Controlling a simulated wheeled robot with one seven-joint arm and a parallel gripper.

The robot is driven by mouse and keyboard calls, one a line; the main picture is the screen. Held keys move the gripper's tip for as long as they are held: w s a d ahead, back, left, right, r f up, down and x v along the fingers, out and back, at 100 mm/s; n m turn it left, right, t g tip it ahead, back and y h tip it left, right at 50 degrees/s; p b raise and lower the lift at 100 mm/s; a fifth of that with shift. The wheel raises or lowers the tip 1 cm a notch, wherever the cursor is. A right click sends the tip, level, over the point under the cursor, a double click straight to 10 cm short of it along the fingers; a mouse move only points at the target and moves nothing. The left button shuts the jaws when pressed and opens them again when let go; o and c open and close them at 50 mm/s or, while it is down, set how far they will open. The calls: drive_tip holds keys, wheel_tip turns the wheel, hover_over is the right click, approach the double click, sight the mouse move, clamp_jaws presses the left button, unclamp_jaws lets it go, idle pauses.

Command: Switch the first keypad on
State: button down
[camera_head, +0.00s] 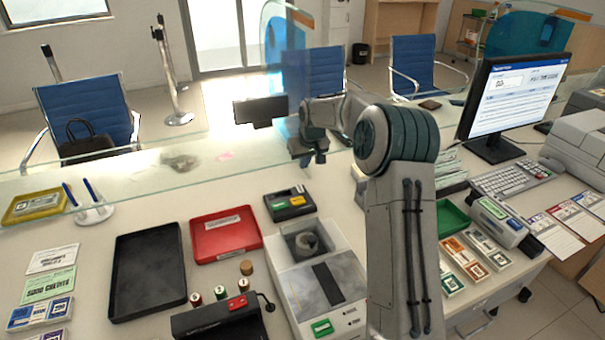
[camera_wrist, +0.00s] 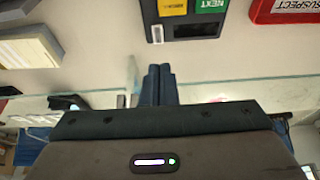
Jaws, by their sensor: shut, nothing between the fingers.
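A dark keypad (camera_head: 289,205) lies on the counter behind the machine with the grey top. It also shows at the top of the wrist view (camera_wrist: 190,29), cut off by the frame edge, with a green button marked NEXT, a yellow button and a dark window. I cannot tell whether it is on, or whether it is the first keypad. My gripper (camera_head: 313,153) is in the air near the glass edge, beyond the keypad and apart from it. In the wrist view its two fingers (camera_wrist: 158,76) are together and empty.
A red tray (camera_head: 225,236) lies left of the keypad, and a black tray (camera_head: 148,272) farther left. The grey-topped machine (camera_head: 318,283) stands in front. A low glass panel (camera_head: 235,181) runs behind. A monitor (camera_head: 513,98) stands at right. The black box (camera_head: 215,320) has red switches.

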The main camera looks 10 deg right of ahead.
drive_tip(key=shift+v, duration=0.85)
drive_tip(key=s+a+r+h, duration=0.1)
drive_tip(key=s+r, duration=0.3)
drive_tip(key=s, duration=0.6)
drive_tip(key=s+a+r, duration=0.1)
drive_tip(key=s+r, duration=0.4)
drive_tip(key=s, duration=0.6)
drive_tip(key=s+d+f+m+g, duration=0.1)
drive_tip(key=s+f+m, duration=0.1)
drive_tip(key=s, duration=2)
drive_tip(key=shift+f, duration=0.6)
